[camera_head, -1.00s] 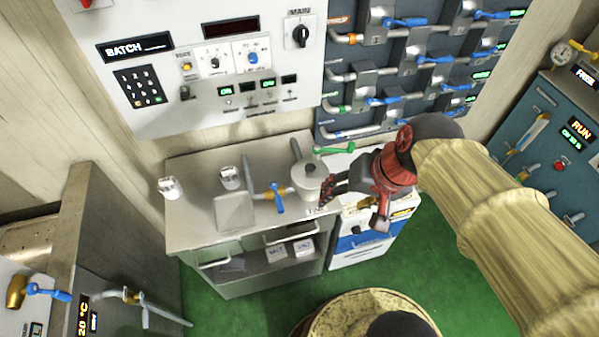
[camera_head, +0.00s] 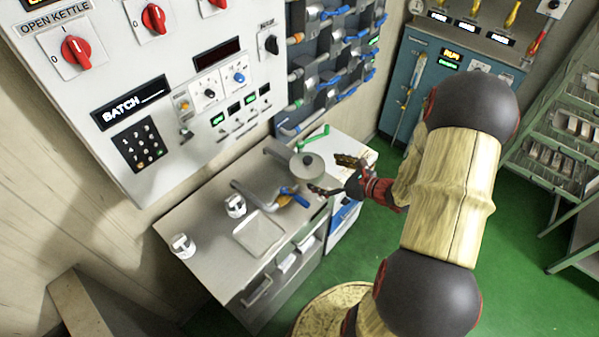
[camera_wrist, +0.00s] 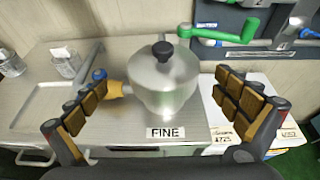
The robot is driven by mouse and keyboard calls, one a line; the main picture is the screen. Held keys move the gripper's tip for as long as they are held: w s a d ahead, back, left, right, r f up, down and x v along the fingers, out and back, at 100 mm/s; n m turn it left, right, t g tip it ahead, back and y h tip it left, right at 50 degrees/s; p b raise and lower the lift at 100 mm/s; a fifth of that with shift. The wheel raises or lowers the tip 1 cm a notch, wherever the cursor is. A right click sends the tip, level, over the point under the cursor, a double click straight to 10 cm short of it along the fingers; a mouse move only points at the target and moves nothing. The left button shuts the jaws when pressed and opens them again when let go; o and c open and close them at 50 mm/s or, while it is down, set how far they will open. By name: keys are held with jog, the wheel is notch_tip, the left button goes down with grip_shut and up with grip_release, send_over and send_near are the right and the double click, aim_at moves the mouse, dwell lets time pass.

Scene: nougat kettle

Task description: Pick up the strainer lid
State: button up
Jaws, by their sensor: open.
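The strainer lid (camera_wrist: 163,66) is a round metal cover with a black knob, seated on a metal strainer pot (camera_wrist: 163,98) above a label reading FINE. In the head view the lid (camera_head: 307,164) is at the right end of the steel counter. My gripper (camera_wrist: 165,95) is open and empty. In the wrist view its fingers stand to the left and right of the pot, apart from it. In the head view my gripper (camera_head: 335,176) is just right of the lid, with its fingers spread.
A blue-handled valve (camera_head: 294,197) is left of the pot and a green lever (camera_head: 313,138) behind it. Two canisters (camera_head: 235,206) and a shallow square basin (camera_head: 259,234) are on the counter (camera_head: 205,258). A control panel (camera_head: 165,85) rises behind.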

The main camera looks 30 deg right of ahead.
aim_at(310, 165)
jog(key=shift+x, duration=1.25)
jog(key=x, duration=0.1)
jog(key=b+x, duration=0.1)
jog(key=x, duration=0.3)
jog(key=shift+w+d+r, duration=0.2)
jog(key=shift+w+r, duration=0.05)
jog(key=shift+w, duration=0.05)
jog(key=c, duration=0.3)
jog(key=c, duration=0.8)
jog(key=shift+o, duration=0.2)
